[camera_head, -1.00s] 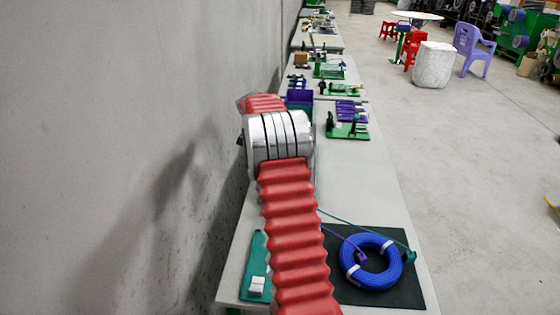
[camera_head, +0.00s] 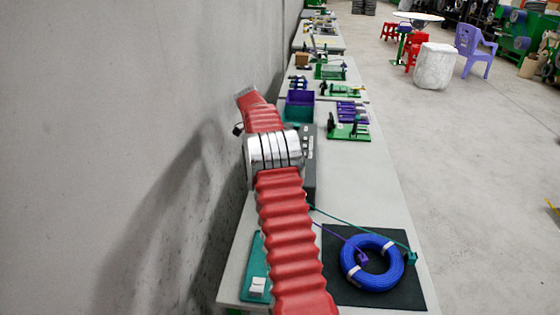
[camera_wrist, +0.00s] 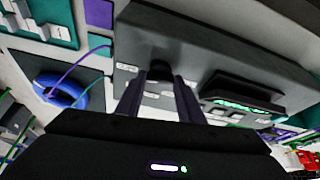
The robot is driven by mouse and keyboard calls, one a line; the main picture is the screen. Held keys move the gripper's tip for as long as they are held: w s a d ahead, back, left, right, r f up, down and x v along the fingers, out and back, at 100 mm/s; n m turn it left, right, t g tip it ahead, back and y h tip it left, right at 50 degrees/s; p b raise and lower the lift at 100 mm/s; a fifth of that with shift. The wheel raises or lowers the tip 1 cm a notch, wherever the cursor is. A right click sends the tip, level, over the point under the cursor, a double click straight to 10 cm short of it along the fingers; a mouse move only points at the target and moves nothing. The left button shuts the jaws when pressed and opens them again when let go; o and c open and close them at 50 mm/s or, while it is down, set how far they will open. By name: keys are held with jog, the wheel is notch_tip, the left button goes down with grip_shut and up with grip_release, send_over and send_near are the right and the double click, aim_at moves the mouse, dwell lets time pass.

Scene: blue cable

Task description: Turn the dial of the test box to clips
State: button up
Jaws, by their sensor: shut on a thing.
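The grey test box (camera_wrist: 207,40) fills the upper middle of the wrist view, tilted in the picture. Its dark round dial (camera_wrist: 160,71) sits between the fingertips of my gripper (camera_wrist: 161,79), which is shut on it. Small white labels lie around the dial, too small to read. A lit green display (camera_wrist: 240,104) is to the right. In the head view the test box (camera_head: 310,165) shows partly behind my red arm; my gripper and the dial are hidden there. A green lead and a purple lead run from the box to a teal clip (camera_head: 412,258) and a purple clip (camera_head: 363,259).
The blue cable coil (camera_head: 371,283) lies on a black mat (camera_head: 408,291) at the front right. A teal holder (camera_head: 256,268) with a white block is at the front left. A purple bin (camera_head: 300,102) and green fixtures stand behind. A wall borders the left.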

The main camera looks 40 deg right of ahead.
jog(key=shift+w+a, duration=0.15)
jog(key=shift+w, duration=0.05)
jog(key=o, duration=1.1)
jog(key=shift+s, duration=0.1)
jog(key=shift+c, duration=0.2)
jog(key=v, duration=1.1)
jog(key=shift+r, duration=0.35)
